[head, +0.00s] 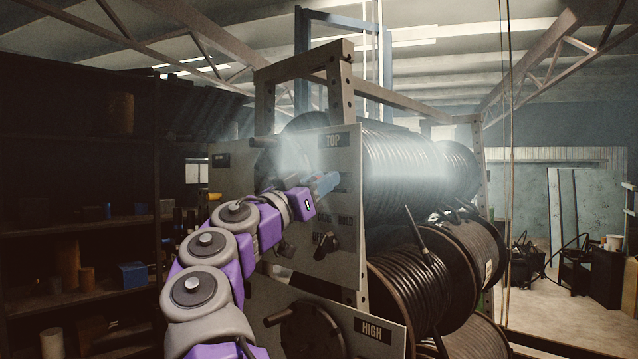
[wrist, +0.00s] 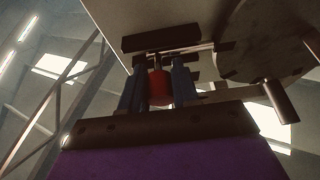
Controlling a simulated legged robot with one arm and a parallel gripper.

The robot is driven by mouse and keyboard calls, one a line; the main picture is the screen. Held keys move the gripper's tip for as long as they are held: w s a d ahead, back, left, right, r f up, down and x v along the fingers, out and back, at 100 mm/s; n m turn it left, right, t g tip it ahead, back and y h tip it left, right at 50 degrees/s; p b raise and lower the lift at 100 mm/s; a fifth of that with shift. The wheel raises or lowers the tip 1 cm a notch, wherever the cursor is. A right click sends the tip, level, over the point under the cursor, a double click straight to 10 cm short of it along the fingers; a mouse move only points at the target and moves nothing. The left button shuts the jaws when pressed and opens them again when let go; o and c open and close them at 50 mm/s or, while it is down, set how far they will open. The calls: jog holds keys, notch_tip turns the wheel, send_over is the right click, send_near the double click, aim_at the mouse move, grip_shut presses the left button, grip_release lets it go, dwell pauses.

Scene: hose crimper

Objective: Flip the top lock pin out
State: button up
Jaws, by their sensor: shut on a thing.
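My gripper (head: 322,183) reaches up to the panel (head: 347,200) below the TOP label (head: 333,140). In the wrist view its two blue fingers (wrist: 158,92) are shut on a red piece (wrist: 159,86), which looks like the top lock pin. The red piece sits upright between the fingers, under a dark bar (wrist: 160,38) on the panel. In the head view the fingers hide the pin, so its exact position cannot be told.
A round plate with a crank handle (wrist: 279,102) is close on the right in the wrist view. A black knob (head: 326,243) sits lower on the panel. Hose reels (head: 410,290) fill the rack behind. Shelves (head: 85,220) stand on the left.

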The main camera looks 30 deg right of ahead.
jog(key=shift+a, duration=0.1)
grip_shut()
jog(key=shift+f, duration=0.15)
jog(key=shift+s+f+b, duration=0.2)
jog(key=shift+s+b, duration=0.25)
jog(key=shift+b, duration=0.8)
jog(key=shift+s+d+b, duration=0.55)
jog(key=shift+s+b, duration=0.35)
jog(key=shift+b, duration=0.2)
jog(key=shift+r, duration=0.2)
